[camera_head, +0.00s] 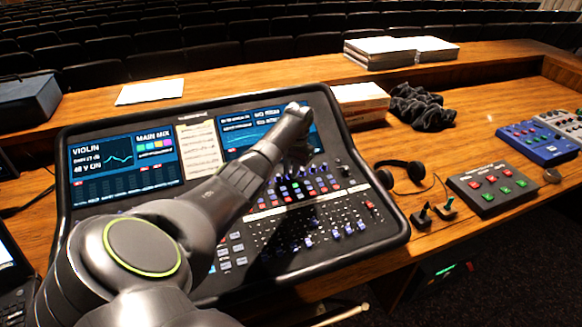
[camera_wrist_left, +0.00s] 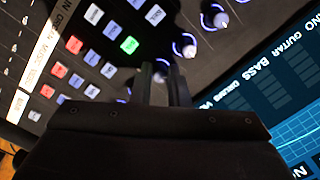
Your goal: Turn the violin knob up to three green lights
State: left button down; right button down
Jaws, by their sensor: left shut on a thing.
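The mixing desk (camera_head: 330,262) fills the middle of the head view, with rows of knobs, buttons and faders. Its left screen (camera_head: 125,165) reads "VIOLIN". My left gripper (camera_head: 300,158) reaches down to the knob row below the right screen (camera_head: 240,137). In the left wrist view its two fingers (camera_wrist_left: 166,70) are closed on a knob mostly hidden between them. The screen label beside it starts with "V" and is cut off. Two uncovered knobs (camera_wrist_left: 184,46) with blue rings sit further along the row. One button (camera_wrist_left: 129,45) glows green. The right gripper is not in view.
Right of the desk lie headphones (camera_head: 400,174), a box with red and green buttons (camera_head: 487,188), a blue pedal unit (camera_head: 538,144) and a dark cloth (camera_head: 422,106). Papers (camera_head: 385,53) lie on the back ledge. Bare wood (camera_head: 465,140) shows between these.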

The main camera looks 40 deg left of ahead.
pick_arm(q)
jog(key=shift+r+m+p, duration=0.2)
jog(key=shift+m+p, duration=0.6)
jog(key=shift+m, duration=0.3)
jog(key=shift+f+m+p, duration=0.1)
jog(key=shift+m+p, duration=0.5)
jog(key=shift+m, duration=0.5)
jog(key=c, duration=1.4)
grip_release()
jog(key=shift+f, duration=0.1)
